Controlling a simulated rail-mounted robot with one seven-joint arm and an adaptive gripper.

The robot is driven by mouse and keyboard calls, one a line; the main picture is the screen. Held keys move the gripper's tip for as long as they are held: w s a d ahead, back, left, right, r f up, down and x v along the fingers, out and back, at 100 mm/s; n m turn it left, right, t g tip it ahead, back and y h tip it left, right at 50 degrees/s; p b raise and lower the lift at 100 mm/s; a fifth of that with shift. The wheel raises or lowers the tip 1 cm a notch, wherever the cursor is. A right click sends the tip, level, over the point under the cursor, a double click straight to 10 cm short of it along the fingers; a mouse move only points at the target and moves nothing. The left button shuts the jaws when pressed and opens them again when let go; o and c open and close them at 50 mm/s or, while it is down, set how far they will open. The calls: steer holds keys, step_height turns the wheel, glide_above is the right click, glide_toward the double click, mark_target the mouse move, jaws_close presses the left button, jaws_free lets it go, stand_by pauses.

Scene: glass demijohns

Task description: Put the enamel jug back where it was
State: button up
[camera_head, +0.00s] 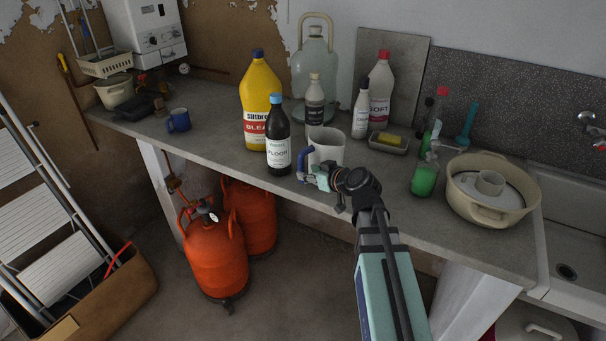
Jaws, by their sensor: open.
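The enamel jug (328,148) is pale grey-white with a blue handle on its left side. It stands upright on the grey worktop (222,146), near the front edge, just right of a dark bottle labelled FLOOR (278,150). My gripper (308,178) is open at the jug's front left, close below the blue handle. I cannot tell whether the fingers touch the handle or lie around it. The gripper and wrist hide the lower part of the jug.
A yellow bleach bottle (257,95), a glass demijohn (313,68) and several bottles stand behind. A sponge dish (388,143), green soap bottle (425,177) and cream basin (488,205) are to the right. A blue mug (178,120) stands left. Worktop between mug and bleach is clear.

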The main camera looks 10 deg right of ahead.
steer(key=b+v, duration=0.1)
steer(key=v, duration=0.6)
steer(key=shift+s, duration=0.2)
steer(key=w+a+f+n+g+b, duration=0.1)
steer(key=a+f+b, duration=0.2)
steer(key=a+f, duration=0.3)
steer(key=s+f+m+g+h+p, duration=0.15)
steer(key=s+f+g, duration=0.35)
steer(key=f, duration=1)
steer(key=s+f+m+g+h, duration=0.1)
steer(key=s+f+m+g, duration=0.15)
steer(key=s+f, duration=0.85)
steer(key=s+d+f+m+g+h, duration=0.1)
steer(key=s+f+g, duration=0.4)
steer(key=s+f, duration=0.7)
steer(key=s+d+f+m+g+h+p, duration=0.1)
steer(key=s+d+f+g+h, duration=0.2)
steer(key=s+f, duration=0.8)
steer(key=s+g, duration=0.1)
steer(key=s, duration=0.5)
steer(key=shift+s+f+m+g, duration=0.35)
steer(key=shift+s+f+m, duration=0.05)
